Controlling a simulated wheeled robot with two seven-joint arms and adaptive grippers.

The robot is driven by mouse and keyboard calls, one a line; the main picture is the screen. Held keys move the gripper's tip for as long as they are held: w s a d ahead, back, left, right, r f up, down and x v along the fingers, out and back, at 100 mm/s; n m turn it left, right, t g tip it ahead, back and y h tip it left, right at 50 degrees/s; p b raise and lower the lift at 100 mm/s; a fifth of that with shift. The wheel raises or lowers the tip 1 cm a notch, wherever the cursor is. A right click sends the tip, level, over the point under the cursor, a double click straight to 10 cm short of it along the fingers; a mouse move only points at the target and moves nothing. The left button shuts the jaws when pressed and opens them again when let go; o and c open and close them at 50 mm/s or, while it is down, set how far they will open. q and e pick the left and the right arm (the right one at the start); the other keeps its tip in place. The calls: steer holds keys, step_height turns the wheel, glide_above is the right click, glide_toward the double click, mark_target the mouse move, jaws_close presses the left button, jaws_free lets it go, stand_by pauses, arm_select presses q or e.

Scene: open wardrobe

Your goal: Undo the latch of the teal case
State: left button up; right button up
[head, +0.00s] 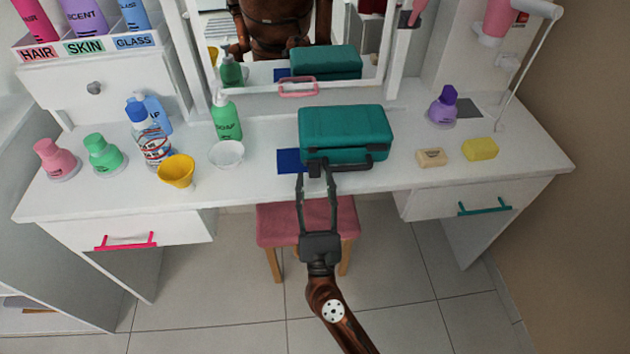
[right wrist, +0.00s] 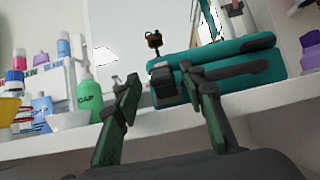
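The teal case (head: 345,133) lies on the white vanity table, its lid down, with a dark handle (head: 357,163) along its front. A dark latch (head: 315,170) sits on the case's front, left of the handle. The latch (right wrist: 163,86) also shows in the right wrist view, between my fingers. My right gripper (head: 316,176) is at the case's front edge, open, its fingers spread to either side of the latch. In the right wrist view the gripper (right wrist: 161,88) shows a gap between the fingers. I cannot tell whether a finger touches the latch. My left gripper is out of view.
A blue mat (head: 290,161) lies left of the case. Bottles, a yellow cup (head: 176,172) and a white bowl (head: 227,154) stand further left. Soap (head: 431,158), a yellow sponge (head: 480,149) and a purple bottle (head: 443,107) are right. A pink stool (head: 270,225) is below; a mirror is behind.

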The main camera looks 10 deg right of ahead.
steer(key=v, duration=1.1)
steer(key=shift+s, duration=0.25)
steer(key=shift+f, duration=0.2)
